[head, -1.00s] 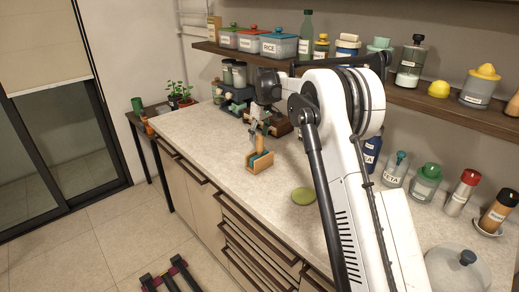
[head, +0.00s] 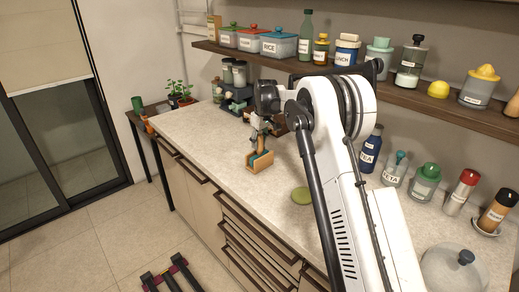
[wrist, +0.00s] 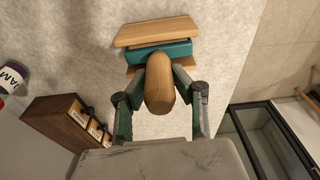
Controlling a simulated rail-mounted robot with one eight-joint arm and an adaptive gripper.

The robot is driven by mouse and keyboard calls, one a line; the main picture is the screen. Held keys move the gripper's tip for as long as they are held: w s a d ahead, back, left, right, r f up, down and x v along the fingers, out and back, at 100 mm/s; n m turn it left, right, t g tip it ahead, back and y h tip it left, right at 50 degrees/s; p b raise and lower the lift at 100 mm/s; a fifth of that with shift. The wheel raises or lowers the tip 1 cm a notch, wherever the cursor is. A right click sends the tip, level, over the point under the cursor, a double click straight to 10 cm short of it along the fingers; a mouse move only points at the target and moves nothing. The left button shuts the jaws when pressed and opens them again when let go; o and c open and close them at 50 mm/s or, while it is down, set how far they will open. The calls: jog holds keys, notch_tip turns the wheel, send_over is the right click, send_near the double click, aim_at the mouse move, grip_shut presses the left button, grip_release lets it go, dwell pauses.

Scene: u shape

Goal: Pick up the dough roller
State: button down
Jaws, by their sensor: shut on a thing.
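The dough roller (wrist: 160,88) shows in the wrist view as a rounded wooden handle pointing toward the camera. My gripper (wrist: 158,80) has one dark green finger on each side of it and is shut on the handle. Beyond the handle is a teal part (wrist: 165,51) between wooden boards; how it joins the handle is hidden. In the head view, my gripper (head: 257,137) is just above a light wooden holder (head: 259,168) on the counter, with teal showing inside. The handle is mostly hidden there by the fingers.
The counter (head: 215,150) is clear around the holder, with a green disc (head: 301,195) to its right. A dark wooden box (wrist: 60,122) with labelled items and a jam jar (wrist: 12,78) stand nearby. A shelf (head: 400,92) with jars runs above.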

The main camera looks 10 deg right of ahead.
aim_at(259, 134)
jog(key=shift+r, duration=0.5)
notch_tip(259, 134, up, 3)
jog(key=shift+r+b, duration=0.15)
jog(key=shift+b, duration=0.25)
jog(key=s+a+r+b, duration=0.1)
jog(key=s+a+r, duration=0.5)
jog(key=a, duration=0.3)
jog(key=shift+s+a+r, duration=0.3)
jog(key=shift+s+r, duration=0.05)
